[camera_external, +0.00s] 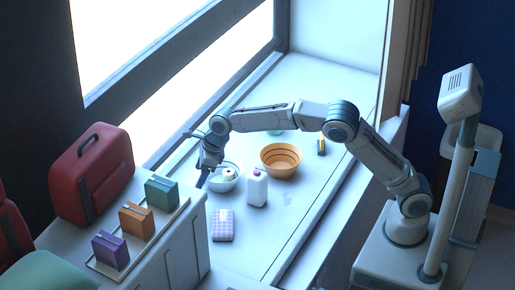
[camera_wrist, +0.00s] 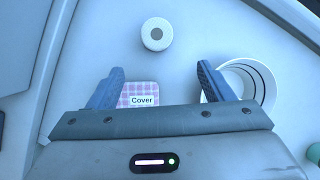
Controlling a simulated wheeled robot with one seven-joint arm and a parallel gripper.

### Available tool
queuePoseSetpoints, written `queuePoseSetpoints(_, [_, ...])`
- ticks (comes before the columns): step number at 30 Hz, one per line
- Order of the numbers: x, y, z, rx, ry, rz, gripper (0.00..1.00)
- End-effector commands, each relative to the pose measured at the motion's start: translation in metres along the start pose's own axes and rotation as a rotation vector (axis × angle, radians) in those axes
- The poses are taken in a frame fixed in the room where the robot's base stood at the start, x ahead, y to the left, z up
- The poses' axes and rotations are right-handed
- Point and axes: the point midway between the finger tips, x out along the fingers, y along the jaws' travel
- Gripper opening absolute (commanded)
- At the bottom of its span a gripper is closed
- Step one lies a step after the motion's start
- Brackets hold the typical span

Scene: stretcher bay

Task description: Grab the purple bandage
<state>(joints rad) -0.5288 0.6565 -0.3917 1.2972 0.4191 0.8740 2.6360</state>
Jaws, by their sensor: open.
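A purple box (camera_external: 110,250), the only plainly purple item that could be the bandage, stands on a pale tray (camera_external: 148,246) at the lower left in the external view. I cannot read a label on it. An orange box (camera_external: 136,220) and a teal box (camera_external: 161,192) stand behind it in a row. My gripper (camera_external: 203,182) hangs near the edge of the lower counter, to the right of the teal box and apart from the purple box. In the wrist view my gripper (camera_wrist: 160,70) is open, with nothing between its fingers. The purple box is not visible there.
A checked packet marked "Cover" (camera_wrist: 141,88) lies below the gripper; it also shows in the external view (camera_external: 222,226). A white bottle (camera_external: 257,188), a pale bowl (camera_external: 224,184) and an orange bowl (camera_external: 281,160) stand nearby. A red case (camera_external: 91,176) stands behind the tray.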

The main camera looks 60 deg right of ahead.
Motion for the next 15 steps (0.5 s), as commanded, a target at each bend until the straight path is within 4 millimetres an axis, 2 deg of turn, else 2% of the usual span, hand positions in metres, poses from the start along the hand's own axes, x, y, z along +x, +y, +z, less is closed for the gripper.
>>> queuePoseSetpoints(7, [0.027,0.006,0.008,0.076,0.000,-0.004,0.74])
queuePoseSetpoints(15, [0.079,0.006,0.008,0.075,0.000,-0.003,0.74])
